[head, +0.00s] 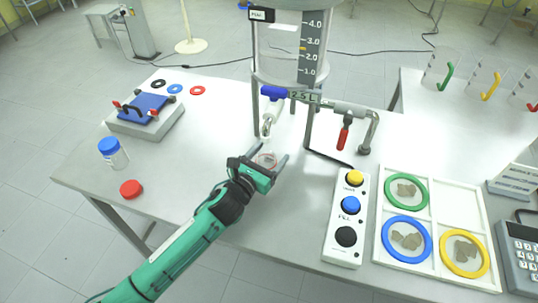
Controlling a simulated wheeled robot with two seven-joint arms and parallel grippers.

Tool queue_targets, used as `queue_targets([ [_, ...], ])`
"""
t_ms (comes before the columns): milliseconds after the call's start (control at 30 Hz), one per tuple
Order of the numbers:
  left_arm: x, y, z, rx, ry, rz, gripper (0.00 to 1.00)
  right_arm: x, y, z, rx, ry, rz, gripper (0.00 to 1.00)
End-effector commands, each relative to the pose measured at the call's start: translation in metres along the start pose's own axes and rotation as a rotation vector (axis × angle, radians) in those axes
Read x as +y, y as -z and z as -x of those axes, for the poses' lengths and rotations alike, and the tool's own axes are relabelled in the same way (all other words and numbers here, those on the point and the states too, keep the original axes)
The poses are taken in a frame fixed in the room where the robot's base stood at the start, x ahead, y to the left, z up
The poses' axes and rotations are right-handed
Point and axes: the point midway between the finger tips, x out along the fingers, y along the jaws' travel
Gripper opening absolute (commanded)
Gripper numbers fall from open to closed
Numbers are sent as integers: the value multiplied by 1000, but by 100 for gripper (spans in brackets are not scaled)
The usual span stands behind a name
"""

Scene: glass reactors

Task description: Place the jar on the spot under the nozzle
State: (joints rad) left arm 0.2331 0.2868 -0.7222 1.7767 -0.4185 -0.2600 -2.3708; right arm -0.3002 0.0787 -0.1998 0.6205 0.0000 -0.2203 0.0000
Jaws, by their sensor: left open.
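A clear, open glass jar (265,159) with a faint reddish tint stands under the nozzle (267,126), the pale downward spout below a blue valve handle. My left gripper (268,158) reaches in from the lower left. Its jaws are open, one finger on each side of the jar. The spot is hidden by the jar and gripper, so I cannot tell how exactly the jar is centred. A red lid (131,189) lies loose on the table at the left. My right gripper is not in view.
The glass reactor (287,45) stands behind on metal legs. A red-handled valve (344,134) is to its right. A blue-capped jar (113,153) stands left. A button panel (346,220) and a white tray (436,190) with coloured rings lie right.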

Motion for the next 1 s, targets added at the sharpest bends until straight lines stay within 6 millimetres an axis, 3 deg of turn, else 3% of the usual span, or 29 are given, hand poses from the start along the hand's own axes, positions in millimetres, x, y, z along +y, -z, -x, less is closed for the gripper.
queue_targets([
  [100,0,-4,1,0,0,0,69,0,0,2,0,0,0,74],
  [233,0,0,17,1,0,-2,69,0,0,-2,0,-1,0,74],
  [700,0,0,107,1,-1,-1,69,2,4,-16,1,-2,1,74],
  [1000,0,-2,120,-1,-1,0,69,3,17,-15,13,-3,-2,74],
])
